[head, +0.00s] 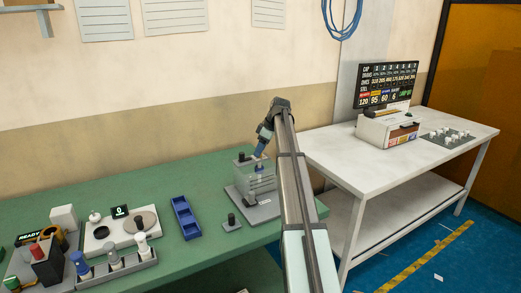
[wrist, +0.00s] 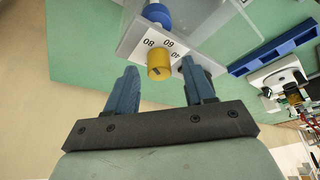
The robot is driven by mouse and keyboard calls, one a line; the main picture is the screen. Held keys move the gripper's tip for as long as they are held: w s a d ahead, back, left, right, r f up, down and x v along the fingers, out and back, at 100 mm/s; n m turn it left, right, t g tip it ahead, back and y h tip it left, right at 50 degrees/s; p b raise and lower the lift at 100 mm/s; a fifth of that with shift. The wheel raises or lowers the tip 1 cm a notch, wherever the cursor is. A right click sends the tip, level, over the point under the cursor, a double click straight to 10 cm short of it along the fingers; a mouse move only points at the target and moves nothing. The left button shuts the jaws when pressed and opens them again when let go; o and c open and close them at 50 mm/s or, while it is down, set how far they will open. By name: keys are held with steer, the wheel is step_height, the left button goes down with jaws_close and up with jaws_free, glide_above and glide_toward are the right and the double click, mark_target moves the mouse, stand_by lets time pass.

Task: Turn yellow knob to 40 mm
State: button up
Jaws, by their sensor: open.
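The yellow knob (wrist: 159,62) is in the wrist view, on a white dial face (wrist: 140,38) marked 80, 60 and 40. It has a dark mark on its end; I cannot tell which number that mark points to. My gripper (wrist: 159,66) is open, with one blue finger on each side of the knob and visible gaps to both. In the head view my gripper (head: 261,147) is over the clear-walled device (head: 262,182) on the green bench. The yellow knob cannot be made out there.
A blue round part (wrist: 157,14) sits beyond the knob on the same device. A white table (head: 335,150) is at right.

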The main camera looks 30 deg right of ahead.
steer(key=shift+f, duration=0.15)
jaws_close()
stand_by(0.5)
